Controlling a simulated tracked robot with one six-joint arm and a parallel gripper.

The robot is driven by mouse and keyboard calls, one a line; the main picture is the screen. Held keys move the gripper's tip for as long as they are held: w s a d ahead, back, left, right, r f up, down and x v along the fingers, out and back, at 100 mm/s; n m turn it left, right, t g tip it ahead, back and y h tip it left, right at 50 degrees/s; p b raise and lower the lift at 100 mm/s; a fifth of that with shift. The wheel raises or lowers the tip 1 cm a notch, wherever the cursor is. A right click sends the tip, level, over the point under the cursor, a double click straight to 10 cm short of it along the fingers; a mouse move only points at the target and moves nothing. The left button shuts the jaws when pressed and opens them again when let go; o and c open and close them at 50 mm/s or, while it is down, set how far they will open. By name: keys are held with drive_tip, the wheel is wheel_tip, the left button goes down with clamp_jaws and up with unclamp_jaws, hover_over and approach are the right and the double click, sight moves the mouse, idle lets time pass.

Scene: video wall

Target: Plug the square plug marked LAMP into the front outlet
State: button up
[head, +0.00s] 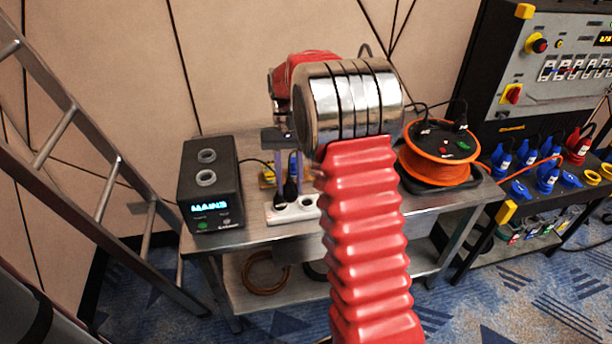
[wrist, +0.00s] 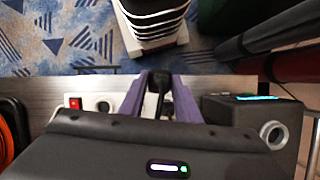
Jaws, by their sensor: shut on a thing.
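My gripper (wrist: 160,82) has purple fingers closed on a dark plug (wrist: 161,80) with a black cord. In the head view the fingers hang over the white outlet strip (head: 277,217), and my arm covers part of it. Black plug shapes show low at the strip; I cannot tell whether the held one touches a socket. No LAMP mark is readable. A round socket (head: 307,202) on the strip looks empty. In the wrist view the strip (wrist: 88,112) has a red switch and a bare socket left of the fingers.
A black box with a lit MAINS display (head: 209,207) stands left of the strip. An orange cable reel (head: 436,170) stands right on the metal bench. A yellow plug (head: 268,177) lies behind the strip. A ladder (head: 75,165) leans at the left.

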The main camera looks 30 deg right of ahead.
drive_tip(key=w+a+f+n+h, duration=0.1)
drive_tip(key=w+a+f+n, duration=0.1)
drive_tip(key=a, duration=0.4)
drive_tip(key=w+a+f+n, duration=0.2)
drive_tip(key=a, duration=0.4)
drive_tip(key=shift+f+n+h, duration=0.3)
drive_tip(key=shift+n+h, duration=0.1)
drive_tip(key=shift+s, duration=0.2)
